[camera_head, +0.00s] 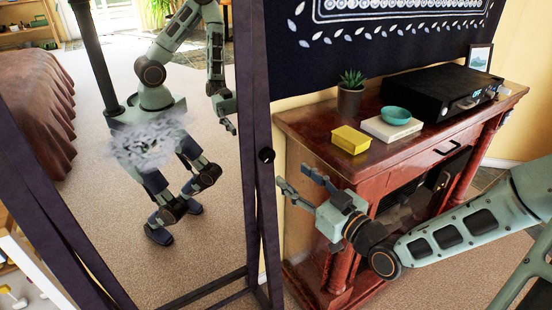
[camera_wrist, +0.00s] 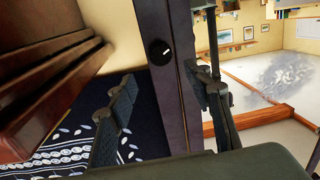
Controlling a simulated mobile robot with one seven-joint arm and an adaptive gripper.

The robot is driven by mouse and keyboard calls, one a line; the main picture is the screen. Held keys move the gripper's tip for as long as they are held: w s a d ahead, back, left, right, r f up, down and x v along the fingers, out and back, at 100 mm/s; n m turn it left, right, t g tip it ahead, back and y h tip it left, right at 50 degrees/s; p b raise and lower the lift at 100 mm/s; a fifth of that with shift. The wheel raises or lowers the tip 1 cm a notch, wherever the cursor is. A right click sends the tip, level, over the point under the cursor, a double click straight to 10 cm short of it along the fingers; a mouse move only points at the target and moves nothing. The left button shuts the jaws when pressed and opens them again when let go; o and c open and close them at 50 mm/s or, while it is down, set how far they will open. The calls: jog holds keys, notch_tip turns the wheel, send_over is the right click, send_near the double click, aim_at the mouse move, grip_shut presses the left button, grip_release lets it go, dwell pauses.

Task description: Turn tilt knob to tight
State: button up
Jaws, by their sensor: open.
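The tilt knob (camera_head: 266,155) is a small round black knob on the right upright of a standing mirror's dark frame (camera_head: 256,90). In the wrist view the knob (camera_wrist: 160,51) shows a short white mark slanting to the upper right. Any words around it are too small to read. My gripper (camera_head: 294,180) is open and empty, just right of and below the knob in the head view. In the wrist view its two fingers (camera_wrist: 161,90) stand either side of the frame post, with the knob beyond their tips and apart from them.
A red-brown wooden cabinet (camera_head: 300,130) stands close to the right of my gripper. The mirror glass (camera_head: 190,250) reflects my body.

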aim_at(270, 158)
jog(key=x, duration=0.9)
jog(key=shift+w+a, duration=0.3)
jog(key=c, duration=1.1)
jog(key=shift+c, duration=0.2)
